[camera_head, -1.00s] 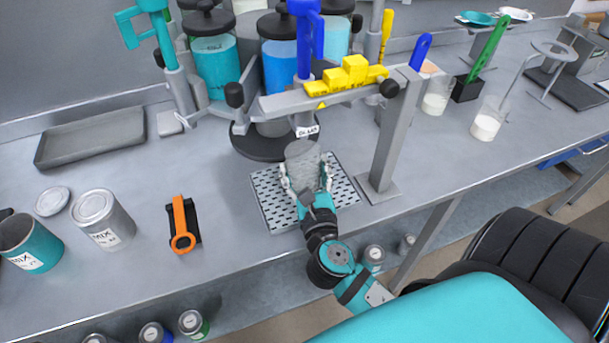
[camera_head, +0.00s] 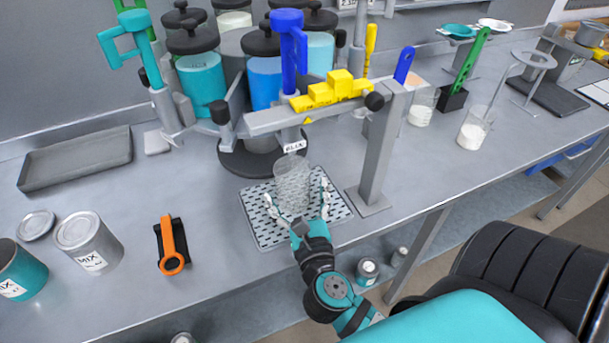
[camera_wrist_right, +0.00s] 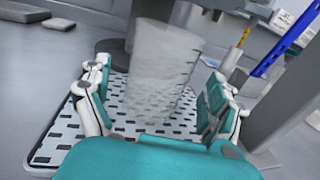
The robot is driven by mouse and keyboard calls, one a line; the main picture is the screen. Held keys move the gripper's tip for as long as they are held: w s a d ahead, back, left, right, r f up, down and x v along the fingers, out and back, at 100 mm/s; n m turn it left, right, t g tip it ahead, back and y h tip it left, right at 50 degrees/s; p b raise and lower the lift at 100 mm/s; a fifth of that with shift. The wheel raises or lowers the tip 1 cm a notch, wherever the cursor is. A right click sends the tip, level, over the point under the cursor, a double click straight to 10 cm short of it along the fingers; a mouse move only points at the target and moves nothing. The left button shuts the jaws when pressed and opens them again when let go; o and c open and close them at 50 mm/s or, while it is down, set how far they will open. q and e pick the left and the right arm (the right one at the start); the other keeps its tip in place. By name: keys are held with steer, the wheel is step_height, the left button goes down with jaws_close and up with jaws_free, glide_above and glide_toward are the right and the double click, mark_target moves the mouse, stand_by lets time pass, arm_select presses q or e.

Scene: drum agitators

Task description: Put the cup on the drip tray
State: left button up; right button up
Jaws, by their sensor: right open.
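The clear cup (camera_head: 292,184) stands upright on the perforated drip tray (camera_head: 262,232), under the blue-handled dispenser. In the right wrist view the cup (camera_wrist_right: 160,68) is between the spread fingers, and the slotted tray (camera_wrist_right: 60,140) lies beneath it. My right gripper (camera_head: 297,205) is open around the cup, with a finger on each side; in the right wrist view the fingers (camera_wrist_right: 158,100) look apart from the cup's walls. My left gripper is not in view.
A grey stand post (camera_head: 378,150) rises close to the right of the tray. An orange-handled tool (camera_head: 173,245) and a MIX can (camera_head: 88,243) stand to the left. Cups with white contents (camera_head: 473,132) stand at the right.

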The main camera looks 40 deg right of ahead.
steer(key=b+v, duration=0.2)
steer(key=v, duration=0.6)
steer(key=shift+s+a+f, duration=0.1)
steer(key=shift+s+a+b, duration=0.15)
steer(key=shift+s+b, duration=0.15)
steer(key=shift+s, duration=0.15)
steer(key=shift+r, duration=0.2)
